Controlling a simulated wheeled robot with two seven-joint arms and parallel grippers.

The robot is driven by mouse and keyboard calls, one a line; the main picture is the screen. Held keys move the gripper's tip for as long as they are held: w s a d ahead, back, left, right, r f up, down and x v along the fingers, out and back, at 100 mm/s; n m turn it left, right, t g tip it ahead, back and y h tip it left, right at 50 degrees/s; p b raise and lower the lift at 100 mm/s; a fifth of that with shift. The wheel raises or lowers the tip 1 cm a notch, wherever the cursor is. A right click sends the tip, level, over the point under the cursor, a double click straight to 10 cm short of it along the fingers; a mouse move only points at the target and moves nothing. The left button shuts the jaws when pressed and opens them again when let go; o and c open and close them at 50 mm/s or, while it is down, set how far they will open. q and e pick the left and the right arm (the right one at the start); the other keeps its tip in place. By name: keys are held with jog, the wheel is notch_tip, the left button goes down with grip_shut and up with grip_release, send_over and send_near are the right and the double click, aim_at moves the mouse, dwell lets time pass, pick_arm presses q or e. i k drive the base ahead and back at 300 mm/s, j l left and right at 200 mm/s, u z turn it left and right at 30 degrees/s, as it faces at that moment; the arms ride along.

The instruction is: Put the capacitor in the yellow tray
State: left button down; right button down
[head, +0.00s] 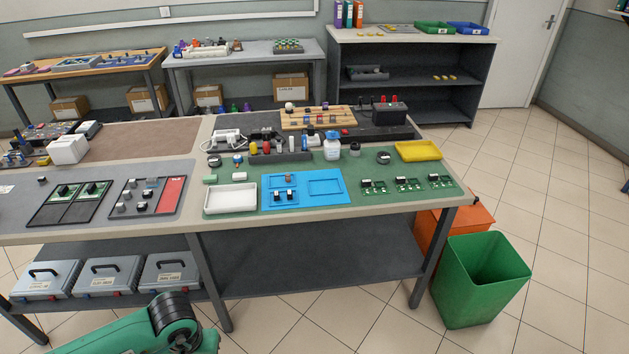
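The yellow tray (432,155) lies flat near the back right corner of the green mat and looks empty. I cannot tell which small part is the capacitor. A small blue and white part (237,160) stands at the mat's back left, and several small cylinders stand in or by the grey rack (280,157). A green and black link of my arm shows at the bottom left. Neither of my grippers is in view.
A blue fixture (325,188) with small parts, a white tray (231,200) and green circuit boards (408,186) lie on the green mat. A white bottle (332,149) stands by the rack. A green bin (480,280) stands on the floor at the right.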

aim_at(418, 152)
jog(key=i+l+z, duration=0.65)
jog(key=i, duration=0.2)
jog(key=i+l+z, duration=0.1)
jog(key=i+z, duration=0.25)
jog(key=i+l, duration=0.2)
jog(key=i+z, duration=0.05)
jog(key=i, duration=0.05)
